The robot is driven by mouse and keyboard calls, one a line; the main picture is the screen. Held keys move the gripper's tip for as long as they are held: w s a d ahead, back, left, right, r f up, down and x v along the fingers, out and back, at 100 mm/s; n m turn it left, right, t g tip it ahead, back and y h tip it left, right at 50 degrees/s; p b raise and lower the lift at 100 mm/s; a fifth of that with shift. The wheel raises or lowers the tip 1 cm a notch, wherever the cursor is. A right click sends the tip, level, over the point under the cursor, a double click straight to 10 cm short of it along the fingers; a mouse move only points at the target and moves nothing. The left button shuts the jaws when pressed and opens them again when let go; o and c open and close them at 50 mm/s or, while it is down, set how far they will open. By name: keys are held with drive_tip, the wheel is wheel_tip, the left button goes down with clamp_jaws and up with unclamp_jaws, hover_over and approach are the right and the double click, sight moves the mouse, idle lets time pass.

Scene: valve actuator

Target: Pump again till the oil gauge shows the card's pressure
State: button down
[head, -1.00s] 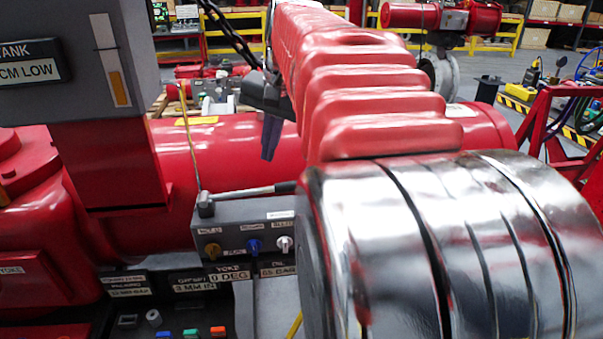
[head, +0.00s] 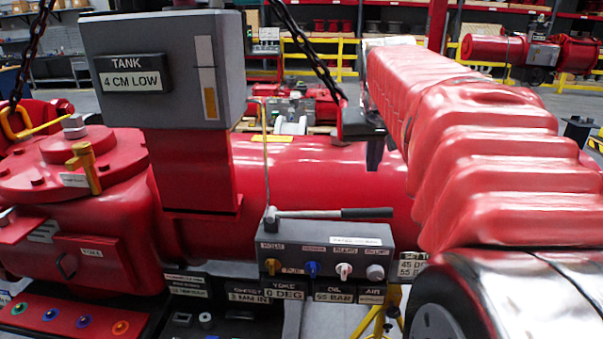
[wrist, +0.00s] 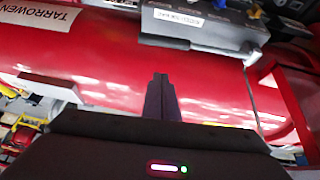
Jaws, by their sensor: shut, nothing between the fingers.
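The hand pump is a grey box (head: 325,245) with small coloured knobs on its front. Its lever (head: 345,213) lies nearly level along the top, black grip to the right. Below, the oil readout (head: 333,297) shows 55 BAR. A white card (head: 412,268) at the right reads about 45 DEG and 55 BAR, its right side hidden by my arm. My gripper (head: 374,155) points down before the red cylinder, above and behind the lever's grip end, apart from it in the picture. In the wrist view its dark fingers (wrist: 161,95) are together and empty.
The grey tank box (head: 165,70) reads 4 CM LOW. The yoke readout (head: 284,294) shows 0 DEG. A long red cylinder (head: 320,175) runs behind the pump. Chains hang above. A yellow stand (head: 383,312) is below the pump's right side.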

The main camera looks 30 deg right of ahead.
hover_over(370, 211)
drive_tip(key=w, duration=0.1)
drive_tip(key=f, duration=0.8)
drive_tip(key=shift+a+f, duration=0.1)
drive_tip(key=shift+a, duration=0.15)
drive_tip(key=f, duration=0.3)
drive_tip(key=shift+s, duration=0.35)
drive_tip(key=shift+s+a+f, duration=0.1)
drive_tip(key=shift+f, duration=0.4)
drive_tip(key=shift+s+d+f, duration=0.1)
drive_tip(key=shift+d+f, duration=0.05)
drive_tip(key=shift+f, duration=0.6)
drive_tip(key=shift+s+d+f, duration=0.1)
drive_tip(key=shift+f, duration=0.6)
